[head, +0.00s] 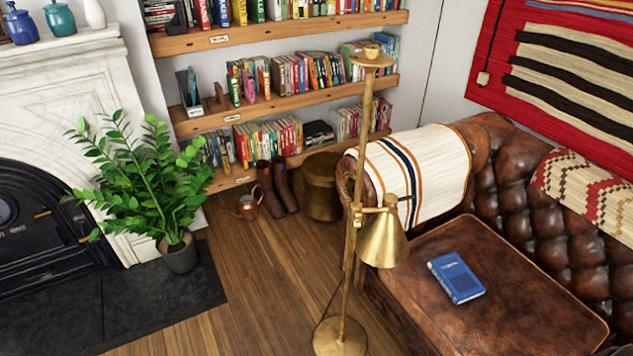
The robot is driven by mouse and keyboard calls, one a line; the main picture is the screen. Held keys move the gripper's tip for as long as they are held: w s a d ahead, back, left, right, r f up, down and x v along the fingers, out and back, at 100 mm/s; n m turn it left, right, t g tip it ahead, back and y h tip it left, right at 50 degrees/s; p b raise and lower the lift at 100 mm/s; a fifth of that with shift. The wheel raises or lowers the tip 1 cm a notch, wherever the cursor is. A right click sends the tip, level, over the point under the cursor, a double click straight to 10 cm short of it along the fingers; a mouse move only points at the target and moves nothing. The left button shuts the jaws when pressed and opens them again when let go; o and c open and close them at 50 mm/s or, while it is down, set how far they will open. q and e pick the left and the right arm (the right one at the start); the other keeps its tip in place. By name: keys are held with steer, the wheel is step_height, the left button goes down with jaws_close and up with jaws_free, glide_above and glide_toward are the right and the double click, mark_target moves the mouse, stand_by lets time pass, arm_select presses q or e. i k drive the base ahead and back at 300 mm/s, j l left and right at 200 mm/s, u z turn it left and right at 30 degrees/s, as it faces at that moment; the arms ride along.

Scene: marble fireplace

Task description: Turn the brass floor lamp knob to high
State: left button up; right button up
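The brass floor lamp (360,150) stands upright in front of the leather sofa's left arm. Its round base (340,338) rests on the wood floor. A cone-shaped brass shade (383,243) hangs from a short side arm partway up the pole and faces down. A small brass piece (390,201) sits above the shade. A flat disc with a small rounded piece (372,50) tops the pole. I cannot tell which small piece is the knob, nor its setting. No glow shows from the shade. Neither of my grippers is in view.
The brown leather sofa (490,270) stands close right of the lamp, with a blue book (456,278) on its seat. A potted plant (180,254), copper watering can (246,205), boots (277,186) and bookshelves (290,102) are behind and left. Wood floor (255,285) left of the lamp is clear.

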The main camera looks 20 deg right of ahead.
mark_target(371, 50)
steer(key=z, duration=1.05)
